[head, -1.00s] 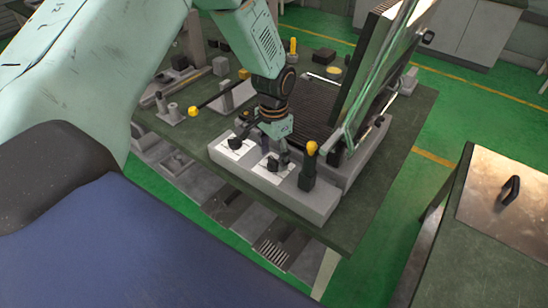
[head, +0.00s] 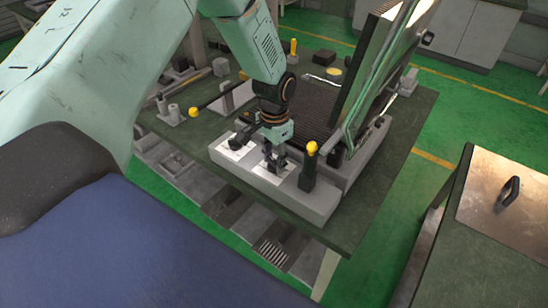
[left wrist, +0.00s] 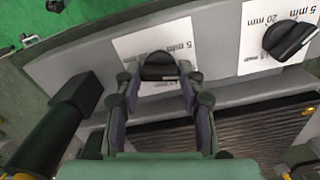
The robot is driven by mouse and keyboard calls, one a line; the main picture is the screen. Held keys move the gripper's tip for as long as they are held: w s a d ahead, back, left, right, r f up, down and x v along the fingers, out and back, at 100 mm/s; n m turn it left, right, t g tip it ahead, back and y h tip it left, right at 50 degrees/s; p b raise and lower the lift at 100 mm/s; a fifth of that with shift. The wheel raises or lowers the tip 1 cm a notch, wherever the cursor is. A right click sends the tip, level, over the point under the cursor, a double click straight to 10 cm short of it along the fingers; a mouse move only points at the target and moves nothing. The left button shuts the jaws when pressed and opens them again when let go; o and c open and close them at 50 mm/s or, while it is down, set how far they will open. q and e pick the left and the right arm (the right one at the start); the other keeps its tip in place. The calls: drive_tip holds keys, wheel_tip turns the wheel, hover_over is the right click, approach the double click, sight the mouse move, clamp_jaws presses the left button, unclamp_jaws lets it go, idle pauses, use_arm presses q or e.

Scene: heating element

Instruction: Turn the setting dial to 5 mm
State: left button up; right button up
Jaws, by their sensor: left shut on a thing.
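My left gripper (head: 274,163) is over the right-hand white label plate of the grey control box (head: 310,205). In the left wrist view its fingertips (left wrist: 158,75) are on either side of a black dial (left wrist: 158,65), shut on it. The gripped dial sits on a white plate (left wrist: 140,42) that reads "5 mm" above the dial; other print beside the dial is partly covered. A second black dial (left wrist: 288,40) sits on its own plate, with "5 mm" and "20 mm" marks. In the head view the gripper mostly hides the gripped dial. My right gripper is not in view.
A black lever with a yellow knob (head: 308,170) stands close to the right of the gripper. Behind it are a ribbed dark bed (head: 313,110) and a raised panel (head: 362,65). A metal-topped bench (head: 510,205) stands at the right, across green floor.

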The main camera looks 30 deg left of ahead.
use_arm(q)
drive_tip(key=shift+s, duration=0.1)
drive_tip(key=shift+c, duration=0.6)
drive_tip(key=n+p, duration=0.3)
drive_tip(key=shift+s+r+n, duration=0.1)
drive_tip(key=shift+n, duration=0.2)
drive_tip(key=n+p, duration=0.1)
drive_tip(key=n, duration=0.2)
drive_tip(key=shift+p, duration=0.4)
drive_tip(key=shift+n+p, duration=0.55)
drive_tip(key=shift+n, duration=0.55)
drive_tip(key=shift+f, duration=0.2)
